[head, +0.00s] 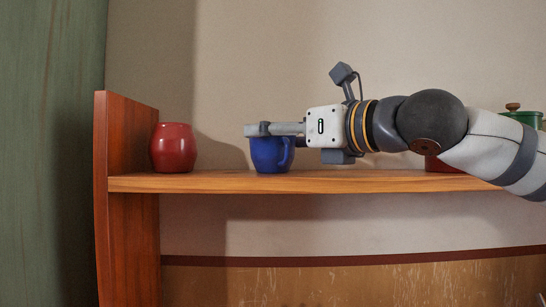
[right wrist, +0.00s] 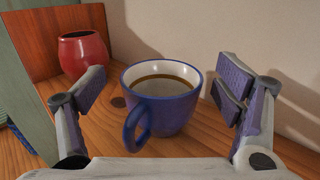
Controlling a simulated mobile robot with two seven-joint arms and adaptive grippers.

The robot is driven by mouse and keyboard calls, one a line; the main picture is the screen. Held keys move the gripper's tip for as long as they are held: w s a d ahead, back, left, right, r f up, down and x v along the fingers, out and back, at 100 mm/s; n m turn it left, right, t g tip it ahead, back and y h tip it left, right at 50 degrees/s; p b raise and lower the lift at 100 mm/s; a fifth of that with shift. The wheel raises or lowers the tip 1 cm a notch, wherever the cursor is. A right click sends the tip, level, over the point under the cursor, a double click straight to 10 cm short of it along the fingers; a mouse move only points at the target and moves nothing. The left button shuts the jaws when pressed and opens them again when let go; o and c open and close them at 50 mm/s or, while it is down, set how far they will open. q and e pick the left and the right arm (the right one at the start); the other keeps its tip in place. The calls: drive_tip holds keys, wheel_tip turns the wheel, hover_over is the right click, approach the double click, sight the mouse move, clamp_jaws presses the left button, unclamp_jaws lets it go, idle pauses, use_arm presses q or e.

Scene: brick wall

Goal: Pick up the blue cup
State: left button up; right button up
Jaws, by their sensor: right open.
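The blue cup (head: 270,156) stands upright on the wooden shelf (head: 330,182). In the right wrist view the cup (right wrist: 164,110) holds a brown liquid, and its handle points toward the camera and slightly left. My right gripper (head: 268,130) reaches in from the right at the height of the cup's rim. In the right wrist view the gripper (right wrist: 165,95) is open, with one finger left of the cup and the other right of it. Neither finger appears to touch the cup. My left gripper is in neither view.
A red vase-like pot (head: 173,148) stands left of the cup, near the shelf's wooden side panel (head: 130,140). A green lidded pot (head: 524,118) shows at the far right, partly behind my arm. A red object (head: 440,165) is mostly hidden below my arm. The wall is close behind.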

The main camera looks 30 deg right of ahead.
drive_tip(key=shift+w+a+f, duration=0.1)
drive_tip(key=shift+w+f, duration=0.15)
drive_tip(key=shift+w, duration=0.3)
drive_tip(key=shift+s, duration=0.15)
drive_tip(key=c, duration=1.3)
drive_tip(key=shift+r, duration=0.1)
drive_tip(key=shift+c, duration=0.2)
